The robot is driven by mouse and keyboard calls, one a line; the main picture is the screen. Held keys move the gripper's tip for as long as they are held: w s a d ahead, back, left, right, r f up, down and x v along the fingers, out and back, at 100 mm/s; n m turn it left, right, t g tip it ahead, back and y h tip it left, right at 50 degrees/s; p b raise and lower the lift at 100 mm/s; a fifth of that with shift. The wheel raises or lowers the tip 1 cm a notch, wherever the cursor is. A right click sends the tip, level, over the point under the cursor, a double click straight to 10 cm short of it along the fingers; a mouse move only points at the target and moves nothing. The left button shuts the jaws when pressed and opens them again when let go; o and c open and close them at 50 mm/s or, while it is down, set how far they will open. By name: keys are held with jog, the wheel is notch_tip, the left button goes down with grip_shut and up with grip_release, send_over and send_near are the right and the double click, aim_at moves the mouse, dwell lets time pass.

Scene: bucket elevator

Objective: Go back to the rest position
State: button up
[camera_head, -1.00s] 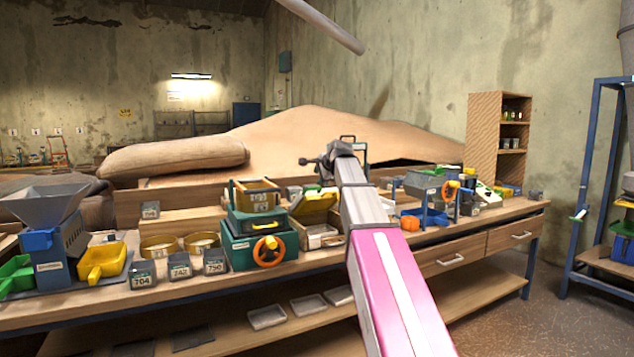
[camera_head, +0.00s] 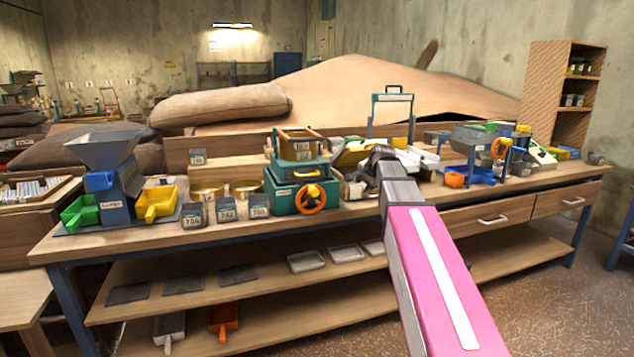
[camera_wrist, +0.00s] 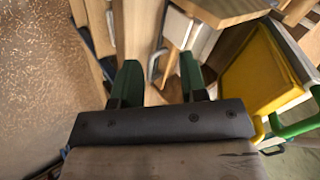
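My arm, pink and grey, reaches over the long wooden workbench (camera_head: 400,205) in the head view. Its dark end is near the yellow-lidded open case (camera_head: 352,155), and my fingertips cannot be made out there. In the wrist view my gripper (camera_wrist: 158,78) has two dark green fingers set well apart.
A green box with an orange wheel (camera_head: 290,192) stands left of my arm. A grey hopper machine (camera_head: 110,150) is at the bench's left end. A blue-framed device (camera_head: 500,155) stands to the right. The floor (camera_head: 555,270) is free at front right.

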jog(key=s+f+n+g+h, duration=0.1)
jog(key=s+f+n+g, duration=0.2)
jog(key=s+f, duration=1.1)
jog(key=s+f+n+g+h, duration=0.1)
jog(key=s+f+n+g, duration=0.3)
jog(key=s+f, duration=1.1)
notch_tip(320, 180, down, 5)
jog(key=n, duration=0.3)
jog(key=shift+d+f, duration=0.15)
jog(key=shift+d, duration=0.15)
jog(key=shift+s, duration=0.1)
